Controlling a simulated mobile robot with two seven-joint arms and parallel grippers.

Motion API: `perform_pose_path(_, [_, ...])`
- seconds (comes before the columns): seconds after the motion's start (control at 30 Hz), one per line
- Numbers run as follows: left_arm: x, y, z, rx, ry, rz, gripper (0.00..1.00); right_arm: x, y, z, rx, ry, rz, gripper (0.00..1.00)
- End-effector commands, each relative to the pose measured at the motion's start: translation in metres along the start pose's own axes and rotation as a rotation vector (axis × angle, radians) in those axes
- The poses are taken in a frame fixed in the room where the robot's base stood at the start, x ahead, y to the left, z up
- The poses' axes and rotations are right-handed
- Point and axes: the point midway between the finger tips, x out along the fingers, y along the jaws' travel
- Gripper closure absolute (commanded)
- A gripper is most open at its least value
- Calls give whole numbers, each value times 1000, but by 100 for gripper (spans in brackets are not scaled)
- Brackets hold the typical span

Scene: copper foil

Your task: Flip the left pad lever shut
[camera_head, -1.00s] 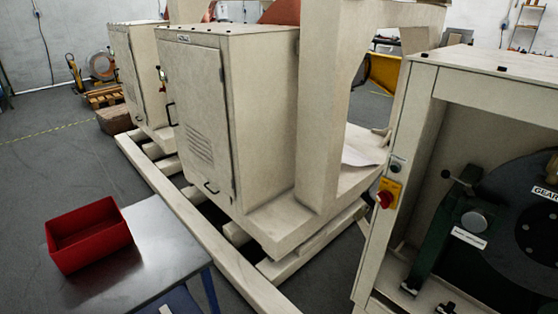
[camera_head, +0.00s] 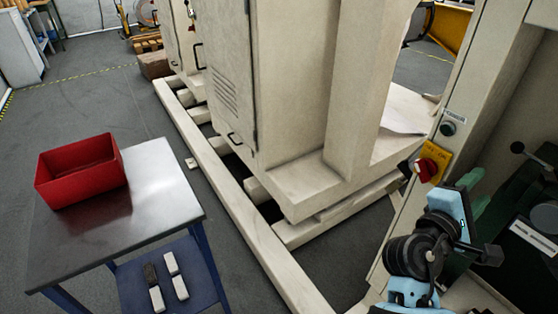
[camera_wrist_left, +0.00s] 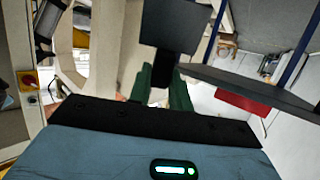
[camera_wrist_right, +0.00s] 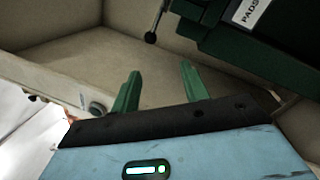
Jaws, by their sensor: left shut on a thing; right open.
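The pad lever with a black ball knob (camera_wrist_right: 151,37) shows in the right wrist view, beside a dark green housing (camera_wrist_right: 225,45) with a white label. A black-knobbed lever (camera_head: 518,148) also shows at the right edge of the head view. My right gripper (camera_wrist_right: 158,72) is open and empty, its green fingers apart, below the knob in the picture and not touching it. It also shows in the head view (camera_head: 483,193), by the machine opening. My left gripper (camera_wrist_left: 160,72) is shut on a dark grey block (camera_wrist_left: 173,25) and shows only in its wrist view.
A cream machine frame (camera_head: 455,100) with a red knob on a yellow plate (camera_head: 429,163) stands close to my right arm. A metal table (camera_head: 150,190) at left holds a red bin (camera_head: 75,182); several small blocks lie on its lower shelf (camera_head: 195,270).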

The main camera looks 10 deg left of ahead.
Motion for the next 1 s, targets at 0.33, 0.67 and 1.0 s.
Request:
perform_pose_path(0.33, [0, 0, 0, 0, -7, 0, 100, 6, 14, 9, -30, -45, 12, 55])
perform_pose_path(0.67, [-1, 0, -7, 0, 1, 0, 100, 47, 16, 11, -28, -46, 14, 55])
perform_pose_path(1.0, [-2, 0, -14, 0, 8, 0, 100, 104, 16, 13, -28, -45, 12, 55])
